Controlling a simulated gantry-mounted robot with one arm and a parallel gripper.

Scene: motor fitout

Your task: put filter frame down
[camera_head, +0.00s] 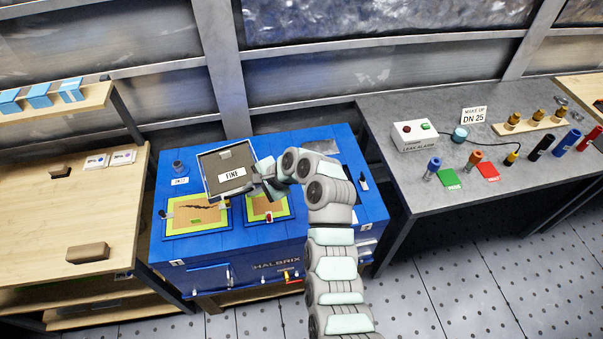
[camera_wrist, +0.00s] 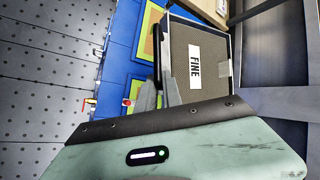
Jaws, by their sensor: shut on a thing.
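The filter frame (camera_head: 226,168) is a grey square panel with a pale rim and a white label reading FINE. My gripper (camera_head: 263,173) is shut on its right edge and holds it tilted over the blue Halbrix machine (camera_head: 240,245). In the wrist view the frame (camera_wrist: 208,40) lies beyond the fingers of my gripper (camera_wrist: 168,75), its face and label in sight. Whether its lower edge touches the machine top cannot be told. My arm hides part of the machine's right side.
Two yellow-green bordered panels (camera_head: 196,216) lie on the machine top, the left one with a dark crack-like mark. A wooden bench (camera_head: 70,215) with brown blocks stands left. A grey table (camera_head: 400,165) at right bears a leak alarm box (camera_head: 413,135), fittings and cylinders.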

